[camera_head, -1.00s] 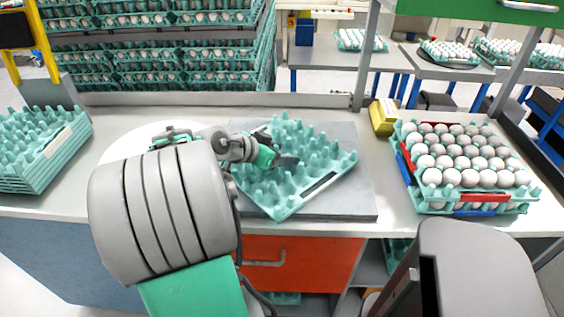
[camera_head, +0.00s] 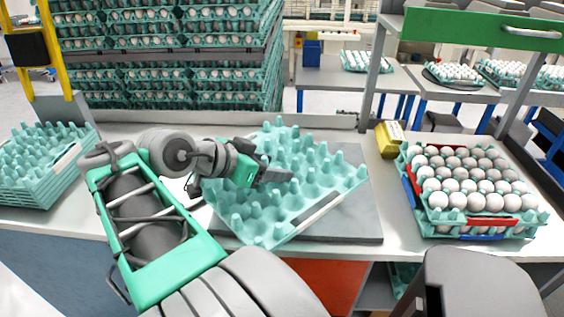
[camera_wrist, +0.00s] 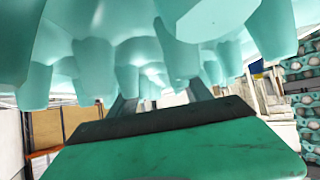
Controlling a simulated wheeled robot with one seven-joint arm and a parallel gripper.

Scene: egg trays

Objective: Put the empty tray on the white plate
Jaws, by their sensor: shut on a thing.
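The empty tray (camera_head: 300,205) is turquoise with raised pegs. It is above the grey mat (camera_head: 352,222), overhanging its left side, and looks slightly raised. My gripper (camera_head: 276,174) is shut on the tray, with its fingers among the pegs. In the wrist view the tray's pegs (camera_wrist: 92,65) fill the top, above my gripper (camera_wrist: 160,115). The white plate (camera_head: 178,188) lies left of the mat; my arm hides most of it.
A stack of empty trays (camera_head: 45,170) stands at the left end of the table. A tray of white eggs (camera_head: 470,232) with red and blue parts is on the right, beside a yellow box (camera_head: 390,140). Stacked egg trays (camera_head: 170,60) rise behind the table.

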